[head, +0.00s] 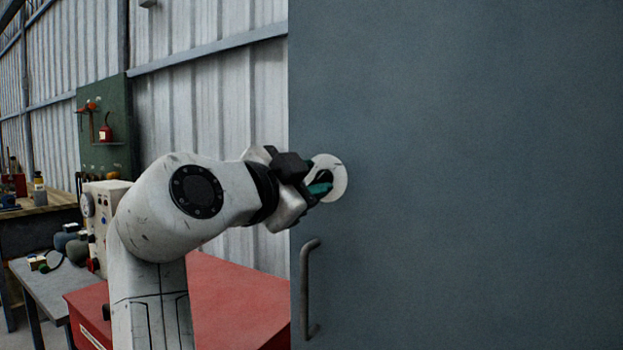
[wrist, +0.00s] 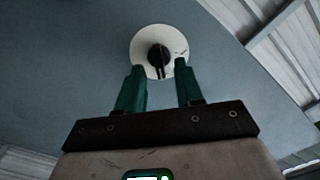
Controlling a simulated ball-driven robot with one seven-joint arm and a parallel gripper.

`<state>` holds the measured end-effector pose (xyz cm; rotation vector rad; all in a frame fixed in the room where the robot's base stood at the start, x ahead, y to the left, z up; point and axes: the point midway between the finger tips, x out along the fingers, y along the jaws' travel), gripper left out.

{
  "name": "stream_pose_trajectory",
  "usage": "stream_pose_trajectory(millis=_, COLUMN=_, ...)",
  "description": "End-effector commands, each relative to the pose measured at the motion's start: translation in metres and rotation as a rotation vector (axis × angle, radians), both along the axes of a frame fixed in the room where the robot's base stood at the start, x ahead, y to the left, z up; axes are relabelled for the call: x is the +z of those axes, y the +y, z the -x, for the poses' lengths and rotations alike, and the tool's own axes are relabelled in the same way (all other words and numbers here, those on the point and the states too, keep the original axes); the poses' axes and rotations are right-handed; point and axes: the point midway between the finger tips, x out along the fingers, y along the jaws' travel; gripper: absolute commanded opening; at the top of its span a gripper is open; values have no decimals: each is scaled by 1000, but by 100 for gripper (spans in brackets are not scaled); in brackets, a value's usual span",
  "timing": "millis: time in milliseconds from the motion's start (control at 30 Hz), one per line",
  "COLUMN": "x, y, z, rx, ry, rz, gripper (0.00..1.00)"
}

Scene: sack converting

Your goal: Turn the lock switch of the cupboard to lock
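The cupboard (head: 460,150) is a large grey-blue panel on the right of the head view. Its lock switch is a dark knob on a round white plate (head: 338,172) near the panel's left edge. In the wrist view the dark knob (wrist: 159,58) sits in the middle of the white plate (wrist: 146,40). My gripper (head: 318,184) is in front of the plate. In the wrist view its two green fingers (wrist: 160,72) stand apart, one on each side below the knob, with nothing held between them. I cannot tell whether a finger touches the plate.
A curved grey handle (head: 306,290) is on the cupboard below the plate. A red cabinet (head: 235,305) stands behind my arm. A grey table (head: 45,285) and a workbench (head: 40,208) are at the left. A corrugated wall (head: 215,105) is behind.

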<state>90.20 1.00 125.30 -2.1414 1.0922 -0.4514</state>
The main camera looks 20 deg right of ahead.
Motion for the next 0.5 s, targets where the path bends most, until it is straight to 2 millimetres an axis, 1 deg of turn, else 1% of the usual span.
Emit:
stream_pose_trajectory(millis=133, x=0, y=-7, z=-5, rx=0, ry=-1, rz=1, gripper=36)
stream_pose_trajectory(millis=400, x=0, y=-8, z=-6, rx=1, ry=0, rz=1, gripper=36)
stream_pose_trajectory(millis=433, x=0, y=-8, z=-6, rx=1, ry=0, rz=1, gripper=35)
stream_pose_trajectory(millis=500, x=0, y=-8, z=-6, rx=1, ry=0, rz=1, gripper=28)
